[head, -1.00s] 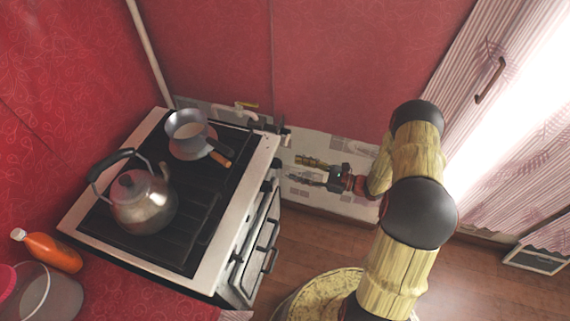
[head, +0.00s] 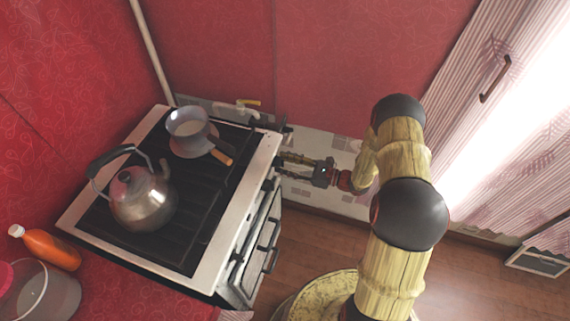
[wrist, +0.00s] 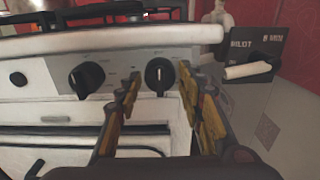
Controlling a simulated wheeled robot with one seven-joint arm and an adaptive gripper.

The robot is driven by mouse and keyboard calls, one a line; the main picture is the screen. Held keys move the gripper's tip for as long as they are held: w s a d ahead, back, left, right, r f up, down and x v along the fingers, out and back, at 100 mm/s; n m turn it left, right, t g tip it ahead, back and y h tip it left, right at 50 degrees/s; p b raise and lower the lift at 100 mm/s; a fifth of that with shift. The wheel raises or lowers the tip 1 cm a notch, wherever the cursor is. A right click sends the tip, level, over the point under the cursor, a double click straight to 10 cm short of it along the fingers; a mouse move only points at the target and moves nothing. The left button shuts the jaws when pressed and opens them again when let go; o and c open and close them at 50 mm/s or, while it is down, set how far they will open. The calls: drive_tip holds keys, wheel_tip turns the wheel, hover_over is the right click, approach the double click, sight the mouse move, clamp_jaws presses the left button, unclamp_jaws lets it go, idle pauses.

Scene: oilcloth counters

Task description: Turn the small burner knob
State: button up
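In the wrist view, a round black knob (wrist: 160,76) with a pale pointer line sits on the stove's front panel, in the picture gap between my gripper's two fingers. A second black knob (wrist: 87,79) is on its left, and a smaller round one (wrist: 18,79) is farther left. I cannot tell which is the small burner knob. My gripper (wrist: 160,84) is open, with visible space on both sides of the knob. In the head view my gripper (head: 281,165) is at the stove's front edge, and the knob there is hidden or too small to tell.
The stove (head: 217,240) carries a metal kettle (head: 143,203) and a small pot (head: 189,130) with a wooden handle. The oven door handle (wrist: 100,152) is below the knobs. A dark box marked "PILOT" (wrist: 256,50) and a pale bar are to the right. An orange bottle (head: 52,248) stands left.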

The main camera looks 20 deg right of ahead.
drive_tip(key=c, duration=0.8)
drive_tip(key=shift+m+p, duration=0.35)
drive_tip(key=shift+m, duration=0.05)
drive_tip(key=m+p, duration=0.3)
drive_tip(key=m, duration=0.2)
drive_tip(key=shift+r+m+p, duration=0.1)
drive_tip(key=shift+m+p, duration=0.2)
drive_tip(key=shift+p, duration=0.1)
drive_tip(key=m+p, duration=0.2)
drive_tip(key=m, duration=0.3)
drive_tip(key=m+p, duration=0.2)
drive_tip(key=m, duration=0.4)
drive_tip(key=shift+m, duration=0.3)
